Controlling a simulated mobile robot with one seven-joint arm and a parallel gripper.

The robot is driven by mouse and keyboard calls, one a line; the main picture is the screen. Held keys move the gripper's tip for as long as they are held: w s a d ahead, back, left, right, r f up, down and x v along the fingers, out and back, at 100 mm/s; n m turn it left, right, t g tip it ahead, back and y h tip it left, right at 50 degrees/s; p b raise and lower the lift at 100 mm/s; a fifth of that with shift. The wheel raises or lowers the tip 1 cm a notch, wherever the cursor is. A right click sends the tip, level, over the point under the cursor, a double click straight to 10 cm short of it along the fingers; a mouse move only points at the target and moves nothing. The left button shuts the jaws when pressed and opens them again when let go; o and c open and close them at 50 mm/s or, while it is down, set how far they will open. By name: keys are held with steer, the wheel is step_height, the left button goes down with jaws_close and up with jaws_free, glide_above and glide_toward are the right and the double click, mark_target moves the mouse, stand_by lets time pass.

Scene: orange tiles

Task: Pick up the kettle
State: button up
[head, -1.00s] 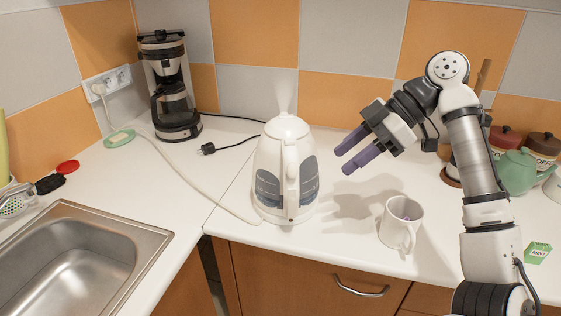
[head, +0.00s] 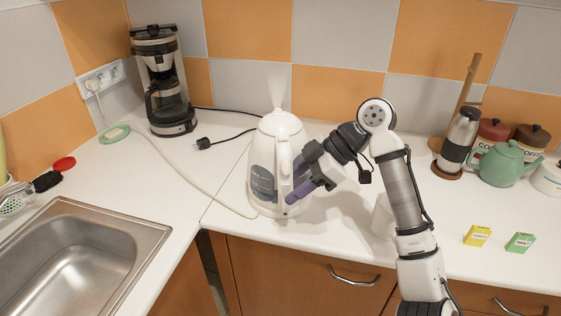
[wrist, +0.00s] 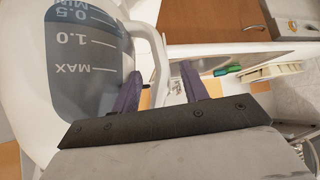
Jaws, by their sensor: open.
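The white kettle (head: 268,150) stands upright on the counter, with steam above it and a dark water window on its side. Its handle (head: 286,160) faces my gripper. My gripper (head: 296,188) is open at the kettle's right side, with its purple fingers close to the handle. In the wrist view the kettle's body (wrist: 85,60) with its level marks fills the left. The pale handle (wrist: 154,48) shows between my two fingers (wrist: 160,72); I cannot tell whether either finger touches it.
A white mug (head: 381,218) is partly hidden by my arm. A sink (head: 85,255) is at the left. Two small boxes (head: 478,236) and a green teapot (head: 507,165) are at the right.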

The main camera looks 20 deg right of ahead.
steer(key=shift+w+a+f, duration=0.1)
steer(key=shift+a+f, duration=0.35)
steer(key=shift+f, duration=0.1)
jaws_close()
steer(key=shift+r, duration=0.1)
stand_by(0.9)
